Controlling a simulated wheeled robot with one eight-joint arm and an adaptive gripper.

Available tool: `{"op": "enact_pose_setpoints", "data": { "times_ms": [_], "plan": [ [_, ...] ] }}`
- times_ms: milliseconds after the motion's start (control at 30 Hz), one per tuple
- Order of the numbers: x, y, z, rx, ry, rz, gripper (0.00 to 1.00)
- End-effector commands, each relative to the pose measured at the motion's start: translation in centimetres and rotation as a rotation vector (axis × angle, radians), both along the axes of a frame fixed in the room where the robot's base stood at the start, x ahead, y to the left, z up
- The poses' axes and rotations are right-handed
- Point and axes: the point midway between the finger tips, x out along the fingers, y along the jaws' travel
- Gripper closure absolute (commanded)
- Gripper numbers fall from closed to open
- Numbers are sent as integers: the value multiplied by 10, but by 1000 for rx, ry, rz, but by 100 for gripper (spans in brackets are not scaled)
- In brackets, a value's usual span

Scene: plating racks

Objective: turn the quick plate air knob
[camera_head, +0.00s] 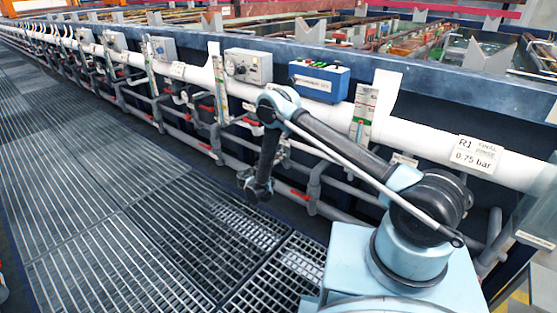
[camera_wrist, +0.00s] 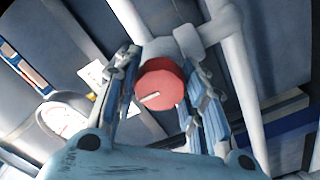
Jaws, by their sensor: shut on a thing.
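In the wrist view a round red knob (camera_wrist: 161,84) with a white pointer line sits on a pale grey pipe fitting. The pointer line slants, with its right end higher than its left. My gripper (camera_wrist: 158,92) has one finger on each side of the knob and is shut on it. In the head view my arm reaches over the white pipe and bends down, and my gripper hangs low among the pipes and is mostly hidden by my arm. I cannot make out the knob there.
A white pipe (camera_head: 425,137) runs along the blue tank edge. A blue control box (camera_head: 319,82) and a grey box (camera_head: 248,66) stand above it. A round gauge (camera_wrist: 66,114) lies left of my gripper in the wrist view. The grated walkway (camera_head: 120,190) is clear.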

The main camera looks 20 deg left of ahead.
Motion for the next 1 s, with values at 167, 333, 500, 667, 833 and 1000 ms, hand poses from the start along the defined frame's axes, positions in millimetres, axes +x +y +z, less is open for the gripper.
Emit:
{"op": "enact_pose_setpoints", "data": {
  "times_ms": [167,333,500,667,833,1000],
  "plan": [
    [0,0,-2,154,-60,-1,86],
    [0,0,-2,300,-120,-1,86],
    [0,0,-2,431,-175,-1,86],
    [0,0,-2,531,-216,-1,86],
    [0,0,-2,605,-247,-1,86],
    [0,0,-2,649,-264,0,86]
  ]
}}
